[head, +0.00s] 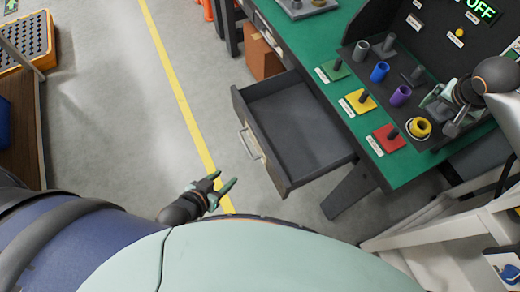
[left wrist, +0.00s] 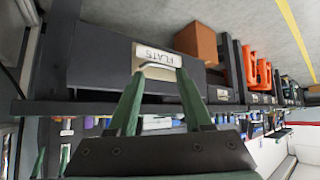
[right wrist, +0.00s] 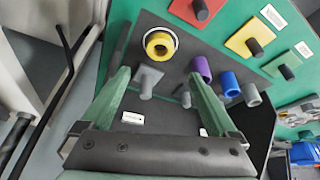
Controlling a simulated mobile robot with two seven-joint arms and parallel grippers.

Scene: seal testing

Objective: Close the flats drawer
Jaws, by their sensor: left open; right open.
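The flats drawer (head: 290,125) is pulled well out from under the green-topped bench (head: 325,45). It looks empty, with a dark grey inside. Its front carries a metal handle (head: 250,143) and, in the left wrist view, a white label reading FLATS (left wrist: 158,55). My left gripper (head: 220,187) is open, low in front of the drawer and apart from it in the head view. In the left wrist view its fingers point at the handle. My right gripper (head: 445,105) is open and empty over the dark test panel, near the grey post (right wrist: 147,80).
On the bench stand a yellow ring (head: 420,127), purple (head: 400,95) and blue (head: 379,71) cylinders, and green, yellow and red plates with pegs. A cardboard box (head: 263,58) sits on the floor beyond the drawer. The floor left of the drawer is clear.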

